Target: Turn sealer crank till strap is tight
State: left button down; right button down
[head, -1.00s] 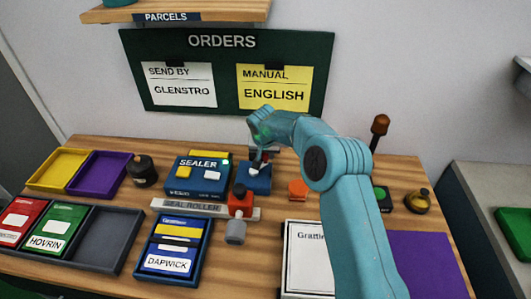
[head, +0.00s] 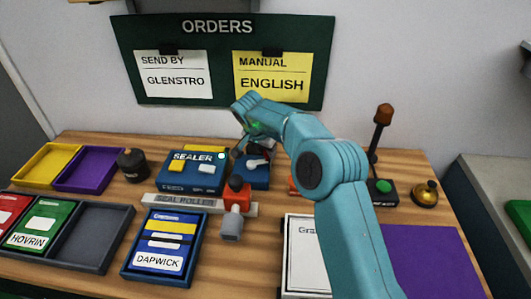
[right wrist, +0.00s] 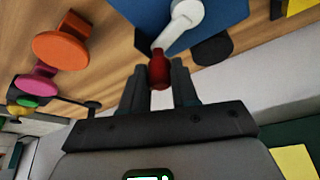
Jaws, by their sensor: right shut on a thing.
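The blue sealer (head: 192,175) stands mid-table with a white lamp at its upper right corner. Beside it on the right is a blue crank block (head: 255,178) with a white crank arm (head: 257,163). The right wrist view shows the white crank arm (right wrist: 186,18) ending in a dark red knob (right wrist: 159,70). My right gripper (right wrist: 158,85) is shut on that knob, one finger on each side. In the head view my right gripper is mostly hidden behind its own arm. I cannot make out the strap or its tightness. My left gripper is out of view.
The DAPWICK tray (head: 128,262) is nearer. A black pot (head: 132,165) stands left of the sealer; a green button (head: 383,186) and brass bell (head: 426,193) stand right.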

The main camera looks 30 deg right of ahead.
jog(key=shift+s+a+m+g, duration=0.15)
jog(key=shift+s+m+g, duration=0.15)
jog(key=shift+m, duration=0.6)
jog(key=shift+r+b, duration=0.1)
jog(key=shift+b, duration=0.2)
jog(key=c, duration=0.9)
grip_release()
jog(key=shift+o, duration=0.2)
jog(key=p+v, duration=0.2)
jog(key=v, duration=1.4)
jog(key=shift+a, duration=0.3)
